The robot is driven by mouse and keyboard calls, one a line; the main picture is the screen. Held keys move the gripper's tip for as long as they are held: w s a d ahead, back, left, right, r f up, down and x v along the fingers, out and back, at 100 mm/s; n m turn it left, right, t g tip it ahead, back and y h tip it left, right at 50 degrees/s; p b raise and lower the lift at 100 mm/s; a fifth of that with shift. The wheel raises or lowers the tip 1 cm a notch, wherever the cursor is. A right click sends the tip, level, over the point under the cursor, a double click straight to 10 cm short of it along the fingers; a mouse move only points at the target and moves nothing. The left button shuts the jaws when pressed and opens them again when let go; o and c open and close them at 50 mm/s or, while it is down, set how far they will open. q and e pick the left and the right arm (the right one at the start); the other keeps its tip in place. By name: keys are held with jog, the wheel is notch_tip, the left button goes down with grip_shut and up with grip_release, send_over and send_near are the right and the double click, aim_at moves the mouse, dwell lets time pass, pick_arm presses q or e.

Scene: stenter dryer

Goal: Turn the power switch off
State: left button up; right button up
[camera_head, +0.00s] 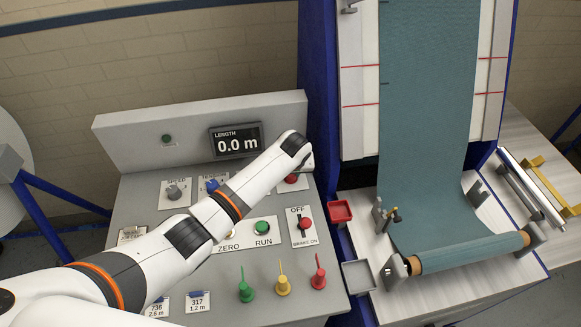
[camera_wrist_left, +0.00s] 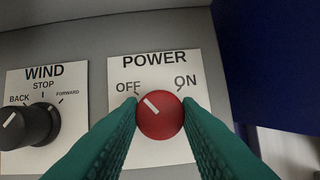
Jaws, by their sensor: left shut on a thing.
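The power switch is a red round knob (camera_wrist_left: 160,115) on a white plate labelled POWER (camera_wrist_left: 155,62), with OFF at upper left and ON at upper right. Its white pointer line slants to the upper left, toward the OFF mark. My left gripper (camera_wrist_left: 161,104) has its two green fingers on either side of the knob, shut on it. In the head view the red knob (camera_head: 291,179) shows partly below the end of my left arm, at the upper right of the console. My right gripper is in neither view.
The console (camera_head: 130,190) also carries a black WIND knob (camera_wrist_left: 30,125) beside the power plate, a length display (camera_head: 236,140), a green RUN button (camera_head: 262,227) and a brake lever (camera_head: 305,223). Blue fabric (camera_head: 420,110) runs down to a roll at the right.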

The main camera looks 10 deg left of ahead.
pick_arm(q)
jog(key=shift+w+r+n+y, duration=0.1)
jog(key=shift+n+y, duration=0.2)
jog(key=shift+n, duration=0.2)
jog(key=o, duration=1)
jog(key=b+v, duration=0.1)
jog(key=v, duration=1.1)
